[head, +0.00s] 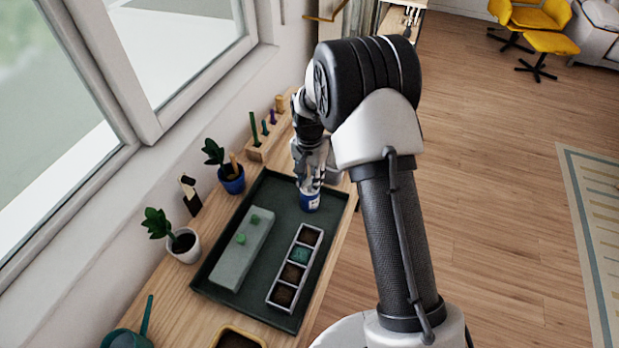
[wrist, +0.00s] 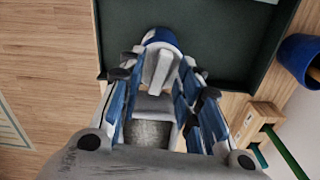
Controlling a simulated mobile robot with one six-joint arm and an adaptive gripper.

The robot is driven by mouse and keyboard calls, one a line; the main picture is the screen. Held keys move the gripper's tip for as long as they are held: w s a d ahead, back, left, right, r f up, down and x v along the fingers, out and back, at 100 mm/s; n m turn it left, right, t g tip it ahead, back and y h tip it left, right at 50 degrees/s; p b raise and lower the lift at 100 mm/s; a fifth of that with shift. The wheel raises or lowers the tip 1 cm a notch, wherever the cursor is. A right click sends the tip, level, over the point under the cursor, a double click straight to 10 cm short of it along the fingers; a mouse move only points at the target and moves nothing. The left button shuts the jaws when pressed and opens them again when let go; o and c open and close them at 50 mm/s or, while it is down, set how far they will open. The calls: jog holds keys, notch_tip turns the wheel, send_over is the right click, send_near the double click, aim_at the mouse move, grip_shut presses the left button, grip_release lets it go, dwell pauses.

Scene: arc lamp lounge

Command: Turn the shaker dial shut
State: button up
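The shaker (head: 310,201) is a small blue container with a white label. It stands upright on the dark green tray near its far right corner. In the wrist view the shaker (wrist: 161,36) shows blue at the top centre, with a pale grey raised dial (wrist: 160,72) facing the camera. My gripper (head: 311,183) is just above the shaker, pointing down. In the wrist view my gripper (wrist: 160,76) has its blue-padded fingers apart on either side of the dial. I cannot make out clear contact. The dial's setting is not readable.
The tray (head: 212,291) also holds a grey block (head: 237,262) with green pieces and a four-cell seed tray (head: 270,299). A wooden rack (head: 262,148) stands beyond the tray. Open floor lies right.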

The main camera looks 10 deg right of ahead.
aim_at(309, 182)
jog(key=shift+r, duration=0.1)
notch_tip(309, 182, up, 12)
dwell(0.5)
jog(key=s+r+n+t, duration=0.2)
jog(key=s+r+n, duration=0.2)
jog(key=s+r, duration=1)
jog(key=s+d+n+t, duration=0.1)
jog(key=s+n, duration=0.3)
jog(key=s, duration=1.4)
jog(key=shift+d+r+t, duration=0.15)
jog(key=shift+r+t, duration=0.3)
jog(key=shift+t, duration=0.35)
